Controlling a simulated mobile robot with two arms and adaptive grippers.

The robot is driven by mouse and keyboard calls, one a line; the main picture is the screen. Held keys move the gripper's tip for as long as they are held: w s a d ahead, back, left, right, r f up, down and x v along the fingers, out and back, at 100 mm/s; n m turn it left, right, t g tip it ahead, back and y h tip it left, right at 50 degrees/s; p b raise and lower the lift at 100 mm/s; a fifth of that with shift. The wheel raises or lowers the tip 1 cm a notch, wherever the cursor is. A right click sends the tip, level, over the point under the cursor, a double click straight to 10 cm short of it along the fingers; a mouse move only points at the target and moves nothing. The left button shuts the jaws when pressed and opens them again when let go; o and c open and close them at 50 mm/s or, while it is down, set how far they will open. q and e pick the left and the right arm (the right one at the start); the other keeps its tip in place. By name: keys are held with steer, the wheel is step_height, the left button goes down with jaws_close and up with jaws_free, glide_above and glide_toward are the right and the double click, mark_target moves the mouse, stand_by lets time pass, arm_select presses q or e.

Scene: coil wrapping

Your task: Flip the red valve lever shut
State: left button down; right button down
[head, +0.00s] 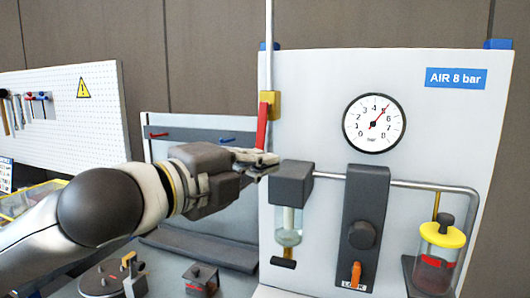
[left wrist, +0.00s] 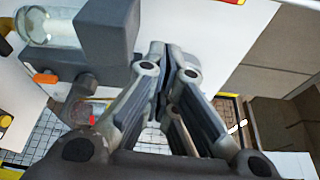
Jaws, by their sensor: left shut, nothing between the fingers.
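The red valve lever (head: 262,125) hangs down, slightly tilted, from a yellow valve body (head: 270,103) on a vertical pipe at the left edge of the white panel. My left gripper (head: 268,160) is shut and empty, with its fingertips just below the lower end of the lever. I cannot tell whether they touch it. In the left wrist view the closed fingers (left wrist: 160,50) point away from the camera, and I cannot make out the lever there. My right gripper is not in view.
The white panel (head: 320,90) carries a pressure gauge (head: 374,123) and a blue "AIR 8 bar" label. A grey filter block (head: 291,184) with a clear bowl is close to the right of my left gripper. A yellow-topped lubricator (head: 440,237) is at the right.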

mark_target(263, 129)
arm_select(q)
steer(key=p+x, duration=0.3)
steer(key=x, duration=0.6)
steer(key=shift+w+d+r, duration=0.1)
steer(key=shift+w+d, duration=0.05)
steer(key=shift+w, duration=0.25)
steer(key=a, duration=0.1)
steer(key=a+p, duration=0.1)
steer(key=a, duration=0.1)
steer(key=shift+w+a+r, duration=0.1)
steer(key=shift+w+a, duration=0.05)
steer(key=shift+w, duration=0.15)
steer(key=shift+w+a, duration=0.1)
steer(key=shift+a, duration=0.05)
steer(key=shift+p, duration=0.3)
